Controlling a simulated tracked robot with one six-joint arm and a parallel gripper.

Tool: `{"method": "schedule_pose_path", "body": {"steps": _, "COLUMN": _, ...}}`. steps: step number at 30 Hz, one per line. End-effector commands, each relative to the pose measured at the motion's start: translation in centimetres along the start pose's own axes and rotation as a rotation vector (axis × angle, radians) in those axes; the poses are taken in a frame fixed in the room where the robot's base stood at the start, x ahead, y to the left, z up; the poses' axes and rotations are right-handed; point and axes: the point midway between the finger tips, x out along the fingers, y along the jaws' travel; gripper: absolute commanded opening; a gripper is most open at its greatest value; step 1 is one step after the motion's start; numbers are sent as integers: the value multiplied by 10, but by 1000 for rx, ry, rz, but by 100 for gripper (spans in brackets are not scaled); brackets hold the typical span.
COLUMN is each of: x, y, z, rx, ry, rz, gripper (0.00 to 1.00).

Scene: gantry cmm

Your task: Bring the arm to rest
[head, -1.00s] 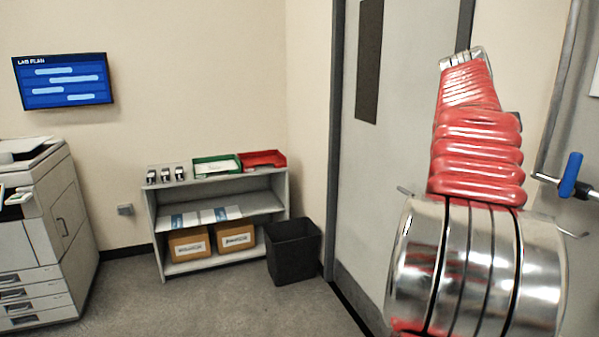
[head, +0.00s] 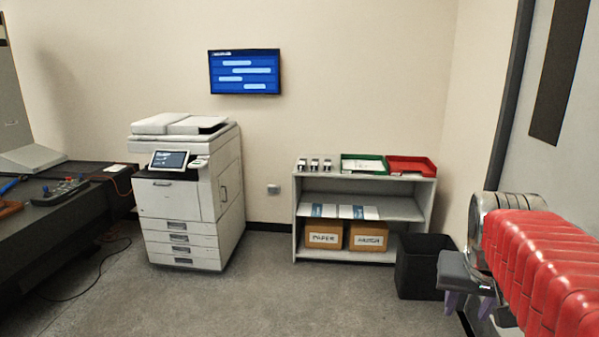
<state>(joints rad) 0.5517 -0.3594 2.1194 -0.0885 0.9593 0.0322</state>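My arm comes in from the right edge in its ribbed red cover, with a shiny metal joint at its far end. My gripper (head: 468,302) hangs below that joint at the lower right, in front of the door side of the room. Its two purple-grey fingers point down and stand apart with nothing seen between them. The gripper is in the air and appears to hold nothing. The arm's base end is cut off by the picture edge.
A black bin (head: 420,268) stands behind the gripper, beside a low grey shelf (head: 298,225) with trays and boxes. A printer (head: 185,205) stands left of centre. A dark bench (head: 60,215) runs along the left. The grey floor (head: 300,300) in front is clear.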

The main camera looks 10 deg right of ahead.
Motion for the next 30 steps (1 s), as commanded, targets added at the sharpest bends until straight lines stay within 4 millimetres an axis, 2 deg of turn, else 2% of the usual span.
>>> {"method": "schedule_pose_path", "body": {"steps": 1, "x": 1, "y": -20, "z": 16, "rx": -40, "ry": 1, "rz": -28, "gripper": 38}}
{"method": "schedule_pose_path", "body": {"steps": 6, "x": 6, "y": -68, "z": 67, "rx": -149, "ry": 2, "rz": -108, "gripper": 38}}
{"method": "schedule_pose_path", "body": {"steps": 15, "x": 2, "y": -127, "z": 147, "rx": -322, "ry": 13, "rz": -225, "gripper": 38}}
{"method": "schedule_pose_path", "body": {"steps": 18, "x": -6, "y": -141, "z": 162, "rx": -382, "ry": 35, "rz": -257, "gripper": 38}}
{"method": "schedule_pose_path", "body": {"steps": 24, "x": -27, "y": -162, "z": 170, "rx": -462, "ry": 87, "rz": -308, "gripper": 38}}
{"method": "schedule_pose_path", "body": {"steps": 30, "x": -28, "y": -166, "z": 171, "rx": -477, "ry": 87, "rz": -315, "gripper": 38}}
